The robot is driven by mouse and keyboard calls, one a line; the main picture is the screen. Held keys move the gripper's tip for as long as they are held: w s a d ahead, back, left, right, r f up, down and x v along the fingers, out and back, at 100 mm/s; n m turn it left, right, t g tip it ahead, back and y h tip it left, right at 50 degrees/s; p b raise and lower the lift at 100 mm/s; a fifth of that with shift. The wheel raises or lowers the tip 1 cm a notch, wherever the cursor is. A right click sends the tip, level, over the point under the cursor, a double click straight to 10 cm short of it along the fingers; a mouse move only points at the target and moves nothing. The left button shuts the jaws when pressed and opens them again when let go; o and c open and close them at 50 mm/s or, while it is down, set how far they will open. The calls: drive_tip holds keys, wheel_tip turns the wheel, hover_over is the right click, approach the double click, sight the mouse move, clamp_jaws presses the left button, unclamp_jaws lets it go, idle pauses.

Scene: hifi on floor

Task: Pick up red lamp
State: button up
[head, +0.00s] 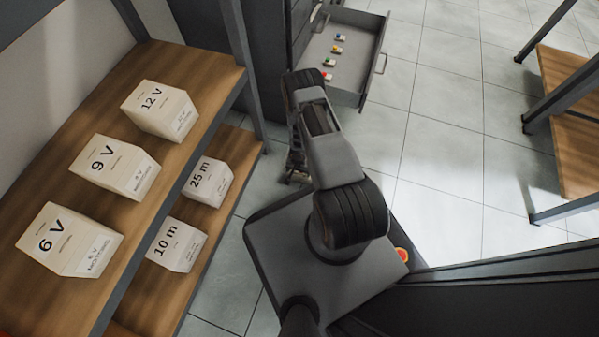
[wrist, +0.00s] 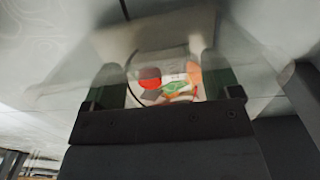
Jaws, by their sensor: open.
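A small red lamp (head: 327,76) lies at the near end of a row of small coloured pieces in the open drawer (head: 347,92). My gripper (head: 295,177) hangs below the bent arm, left of my base and apart from the drawer; its fingers are small and dark there. In the wrist view my gripper (wrist: 158,50) is open, with a finger on each side. A red round shape (wrist: 149,78) shows between the fingers beside white, green and orange patches. That view is blurred, so I cannot tell whether this is the lamp.
Shelves at left hold white boxes marked 12 V (head: 160,110), 9 V (head: 115,166), 6 V (head: 68,239), 25 m (head: 207,181) and 10 m (head: 177,244). A wooden rack (head: 575,150) stands at right. The tiled floor (head: 450,130) between is clear.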

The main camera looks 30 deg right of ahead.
drive_tip(key=shift+f, duration=0.1)
idle(0.3)
drive_tip(key=c, duration=1)
